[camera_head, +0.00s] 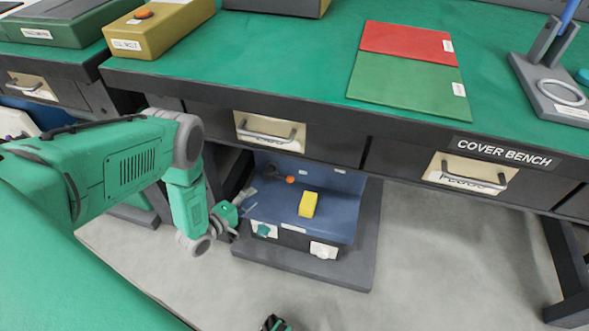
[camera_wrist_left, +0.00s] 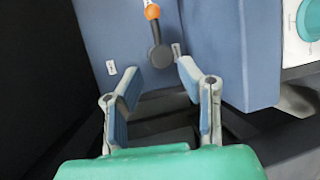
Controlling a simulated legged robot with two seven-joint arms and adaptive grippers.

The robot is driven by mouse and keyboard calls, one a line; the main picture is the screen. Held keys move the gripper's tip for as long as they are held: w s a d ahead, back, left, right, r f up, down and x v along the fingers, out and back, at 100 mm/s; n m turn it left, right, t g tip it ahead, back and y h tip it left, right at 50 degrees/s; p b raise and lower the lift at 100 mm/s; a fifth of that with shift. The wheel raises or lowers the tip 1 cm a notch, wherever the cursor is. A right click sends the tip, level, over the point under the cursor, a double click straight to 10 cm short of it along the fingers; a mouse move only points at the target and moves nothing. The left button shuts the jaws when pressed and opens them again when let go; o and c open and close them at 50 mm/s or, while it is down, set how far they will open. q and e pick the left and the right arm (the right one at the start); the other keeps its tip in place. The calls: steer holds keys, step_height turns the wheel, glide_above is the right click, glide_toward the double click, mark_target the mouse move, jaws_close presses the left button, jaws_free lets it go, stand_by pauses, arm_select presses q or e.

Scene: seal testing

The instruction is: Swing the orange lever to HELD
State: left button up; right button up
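The orange lever (camera_head: 290,179) is on the back panel of a blue unit under the bench. It has a dark arm and an orange tip, which points right in the head view. In the left wrist view the orange tip (camera_wrist_left: 152,12) is at the top edge, and the dark round hub is below it. My left gripper (camera_head: 245,195) is at the unit's left side. Its fingers (camera_wrist_left: 158,76) are spread and empty, just short of the hub, with a visible gap. A dark and green piece at the head view's bottom edge looks like my right gripper (camera_head: 275,323), mostly cut off.
A yellow block (camera_head: 309,204) stands on the blue unit (camera_head: 335,222), right of the lever. A green knob (camera_head: 264,231) and a white fitting (camera_head: 323,250) are on its front. The bench edge and drawer handle (camera_head: 267,136) overhang it. Grey floor to the right is clear.

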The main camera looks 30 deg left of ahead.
mark_target(278, 177)
arm_select(q)
steer(key=w, duration=0.1)
steer(key=w+d+b, duration=0.1)
steer(key=w, duration=0.1)
steer(key=shift+w+d+f, duration=0.1)
steer(key=shift+w+d, duration=0.1)
steer(key=b+x, duration=0.1)
steer(key=x, duration=0.2)
steer(key=b+x, duration=0.1)
steer(key=x, duration=0.2)
steer(key=a+b+x, duration=0.1)
steer(key=b+x, duration=0.1)
steer(key=x, duration=0.1)
steer(key=shift+w+f, duration=0.1)
steer(key=shift+f, duration=0.2)
steer(key=shift+w+d+r, duration=0.2)
steer(key=shift+w+d, duration=0.25)
steer(key=shift+w, duration=0.1)
arm_select(e)
step_height(278, 177, down, 6)
steer(key=d, duration=0.1)
arm_select(q)
steer(key=shift+a, duration=0.15)
arm_select(e)
steer(key=shift+a, duration=0.1)
